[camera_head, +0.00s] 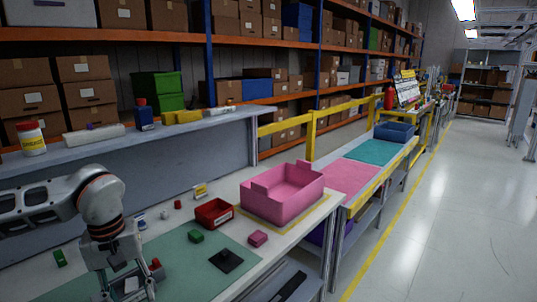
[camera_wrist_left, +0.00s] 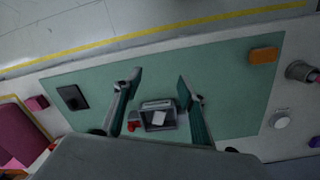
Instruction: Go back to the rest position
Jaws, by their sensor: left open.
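My left gripper (camera_head: 127,284) is at the lower left of the head view, above the green mat (camera_head: 190,268). Its two fingers are spread wide with nothing between the tips; they also show in the left wrist view (camera_wrist_left: 158,82). A grey box-like module (camera_wrist_left: 158,125) with a white piece on top lies on the mat below the gripper, apparently not held. A small red part (camera_wrist_left: 133,126) is beside it. In the head view the module is mostly hidden by the fingers. My right gripper is not in view.
A black plate (camera_head: 226,260), a green block (camera_head: 195,236) and a pink block (camera_head: 257,239) lie nearby. A grey raised shelf (camera_head: 190,122) with bottles runs along the back.

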